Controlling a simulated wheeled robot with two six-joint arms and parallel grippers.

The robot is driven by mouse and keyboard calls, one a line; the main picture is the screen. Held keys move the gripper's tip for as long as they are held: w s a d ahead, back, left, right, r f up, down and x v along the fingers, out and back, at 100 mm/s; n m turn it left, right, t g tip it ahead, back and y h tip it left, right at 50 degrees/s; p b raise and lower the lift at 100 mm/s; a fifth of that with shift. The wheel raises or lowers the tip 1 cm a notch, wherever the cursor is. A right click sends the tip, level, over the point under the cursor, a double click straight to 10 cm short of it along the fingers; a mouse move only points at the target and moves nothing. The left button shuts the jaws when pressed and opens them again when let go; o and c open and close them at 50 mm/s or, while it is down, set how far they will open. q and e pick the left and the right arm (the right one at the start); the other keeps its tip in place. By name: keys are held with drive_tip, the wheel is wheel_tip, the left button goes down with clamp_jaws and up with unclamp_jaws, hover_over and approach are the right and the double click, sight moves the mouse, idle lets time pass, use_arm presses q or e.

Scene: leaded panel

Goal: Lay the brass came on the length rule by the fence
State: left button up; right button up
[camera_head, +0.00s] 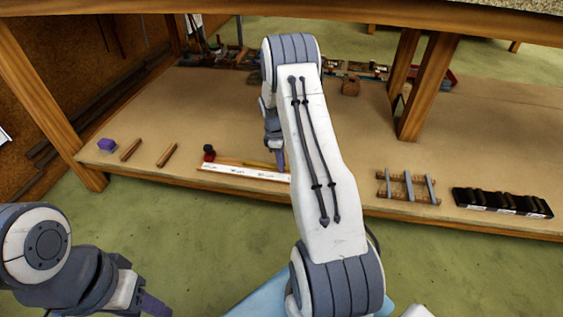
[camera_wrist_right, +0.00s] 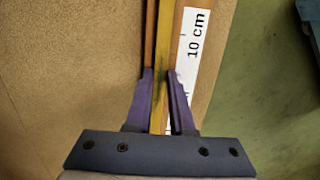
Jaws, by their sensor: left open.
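The brass came (camera_wrist_right: 163,40) is a thin yellow strip, seen from above in the right wrist view. It runs lengthwise beside the white length rule (camera_wrist_right: 192,50), with a narrow brown strip between them. Another brown strip, which looks like the fence (camera_wrist_right: 149,35), lies along its left side. My right gripper (camera_wrist_right: 160,85) has its purple fingers close on both sides of the came and appears shut on it. In the head view the rule (camera_head: 240,172) lies near the board's front edge, partly behind my right arm. My left gripper (camera_head: 150,306) is open, low at the left, away from the rule.
A red and black knob (camera_head: 208,153) stands at the rule's left end. A rack with grey bars (camera_head: 408,188) and a black tray (camera_head: 502,203) are at the right. Table legs stand behind.

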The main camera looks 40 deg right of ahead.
drive_tip(key=o, duration=0.4)
drive_tip(key=shift+c, duration=0.2)
